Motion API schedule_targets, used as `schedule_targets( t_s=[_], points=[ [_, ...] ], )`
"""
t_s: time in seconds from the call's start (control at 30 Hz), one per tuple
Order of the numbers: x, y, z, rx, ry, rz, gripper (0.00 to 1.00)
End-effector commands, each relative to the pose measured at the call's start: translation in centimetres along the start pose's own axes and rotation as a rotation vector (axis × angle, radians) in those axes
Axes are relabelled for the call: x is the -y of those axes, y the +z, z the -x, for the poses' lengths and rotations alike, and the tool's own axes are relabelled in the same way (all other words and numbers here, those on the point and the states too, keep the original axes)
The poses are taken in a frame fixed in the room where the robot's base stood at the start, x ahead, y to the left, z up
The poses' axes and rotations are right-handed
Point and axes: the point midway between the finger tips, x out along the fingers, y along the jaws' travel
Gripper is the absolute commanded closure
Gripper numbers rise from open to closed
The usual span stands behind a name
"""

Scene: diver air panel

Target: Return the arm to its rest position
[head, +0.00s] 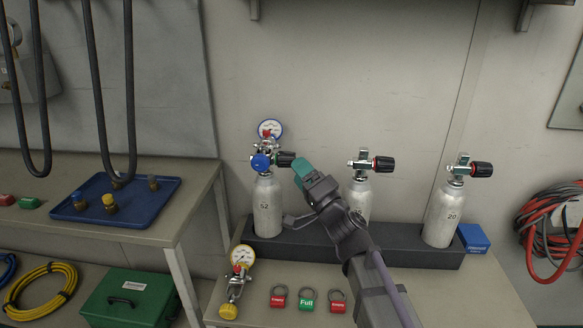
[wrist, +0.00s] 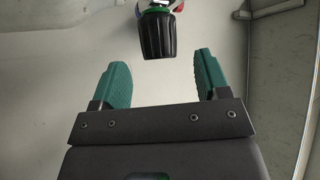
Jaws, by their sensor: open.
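My gripper (head: 301,171) is in front of the rack, close to the black valve knob (head: 286,159) of the left cylinder. In the wrist view its two teal fingers (wrist: 160,84) are apart with nothing between them. The black knob (wrist: 160,34) shows just beyond the fingertips there, apart from both. The left cylinder (head: 268,208), marked 52, carries a gauge (head: 270,130) and a blue knob (head: 261,163) at its valve. My arm partly hides the middle cylinder (head: 361,187).
A right cylinder (head: 443,217), marked 20, stands in the dark rack (head: 405,257). A yellow-knobbed gauge fitting (head: 238,280) and several tags (head: 307,299) lie on the bench in front. A blue tray (head: 140,212) is on the left bench. A red hose coil (head: 545,235) hangs right.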

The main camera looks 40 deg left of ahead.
Motion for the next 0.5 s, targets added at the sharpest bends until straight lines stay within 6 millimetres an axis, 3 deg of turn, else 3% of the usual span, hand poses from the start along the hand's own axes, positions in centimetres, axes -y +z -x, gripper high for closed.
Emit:
schedule_targets(
  t_s=[0.03,0.2,0.5],
  points=[
    [-0.4,0.3,1.9,-0.002,0.001,0.002,0.31],
    [-0.2,0.2,5.1,-0.001,0.001,0.002,0.31],
    [0.0,0.0,5.5,0.001,0.0,0.001,0.31]
  ],
)
